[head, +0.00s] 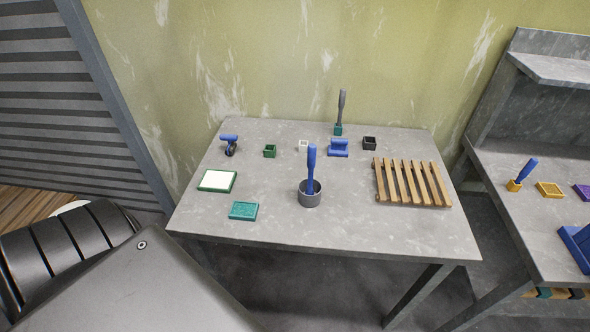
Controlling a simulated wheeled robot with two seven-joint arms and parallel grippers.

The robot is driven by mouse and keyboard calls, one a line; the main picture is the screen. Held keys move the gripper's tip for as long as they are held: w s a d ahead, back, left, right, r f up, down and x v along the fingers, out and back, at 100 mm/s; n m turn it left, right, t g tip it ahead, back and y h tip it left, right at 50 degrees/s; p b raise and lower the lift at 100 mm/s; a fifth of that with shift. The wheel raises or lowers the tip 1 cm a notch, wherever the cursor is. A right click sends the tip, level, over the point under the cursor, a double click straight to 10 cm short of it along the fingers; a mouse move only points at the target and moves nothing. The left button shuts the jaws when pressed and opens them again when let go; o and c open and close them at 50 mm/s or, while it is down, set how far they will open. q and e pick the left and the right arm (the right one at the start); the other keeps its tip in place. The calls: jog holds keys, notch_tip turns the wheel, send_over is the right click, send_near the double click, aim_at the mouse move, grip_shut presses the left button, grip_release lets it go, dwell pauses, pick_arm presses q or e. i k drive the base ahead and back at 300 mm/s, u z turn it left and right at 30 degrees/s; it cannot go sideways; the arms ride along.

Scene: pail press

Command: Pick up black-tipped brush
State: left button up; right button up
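A blue-handled tool, perhaps a brush, (311,166) stands upright in a round grey pot (310,199) near the front middle of the grey table; its lower end is hidden in the pot. A grey-handled tool (342,105) stands upright at the table's back edge in or on a teal block (338,129). Another blue-handled tool (527,171) leans in a yellow holder (514,185) on the right bench. No black tip shows on any of them, so I cannot tell which is the black-tipped brush. Neither of my grippers is in view.
The grey table (250,180) also holds a wooden slatted rack (411,183), a white-topped green pad (217,181), a teal block (243,211), a blue drill-like tool (229,143), a blue stamp-like block (338,148) and small cups. Its front right is clear. A gap separates it from the right bench (540,220).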

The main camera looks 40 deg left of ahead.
aim_at(312, 149)
jog(key=u, duration=1.1)
jog(key=i, duration=0.1)
jog(key=z, duration=0.1)
jog(key=k, duration=1.15)
jog(key=u, duration=0.8)
jog(key=i, duration=1.05)
jog(key=z, duration=0.1)
